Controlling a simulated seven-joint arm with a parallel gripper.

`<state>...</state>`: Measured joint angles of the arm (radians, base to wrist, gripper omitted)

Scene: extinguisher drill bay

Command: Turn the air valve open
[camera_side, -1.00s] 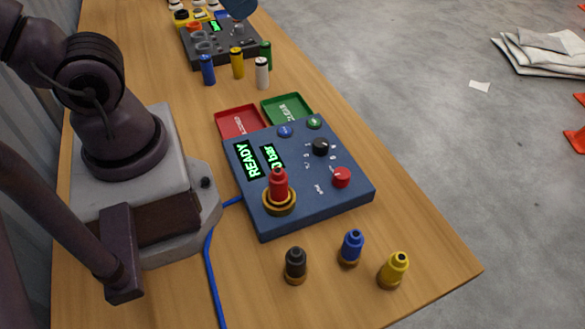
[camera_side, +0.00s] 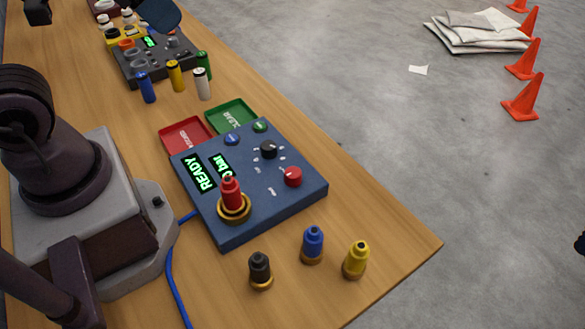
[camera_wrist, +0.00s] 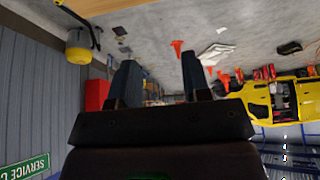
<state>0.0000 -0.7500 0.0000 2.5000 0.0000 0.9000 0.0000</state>
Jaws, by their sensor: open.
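A blue console (camera_side: 280,208) stands on the wooden table in the side view. It carries a red knob (camera_side: 292,177), a black knob (camera_side: 268,150), two small round buttons and lit displays, one reading READY. Its small labels are too small to read, so I cannot tell which knob is the air valve. A red bottle-like piece (camera_side: 230,190) stands upright in a brass ring on the console. My gripper (camera_wrist: 160,80) shows in the wrist view with its two fingers apart and nothing between them. It faces out into the room, away from the console.
Black (camera_side: 260,268), blue (camera_side: 312,243) and yellow (camera_side: 356,258) pieces stand in front of the console. Red (camera_side: 185,136) and green (camera_side: 232,117) trays lie behind it. A blue hose (camera_side: 172,275) runs along its left. Orange cones (camera_side: 522,98) stand on the floor.

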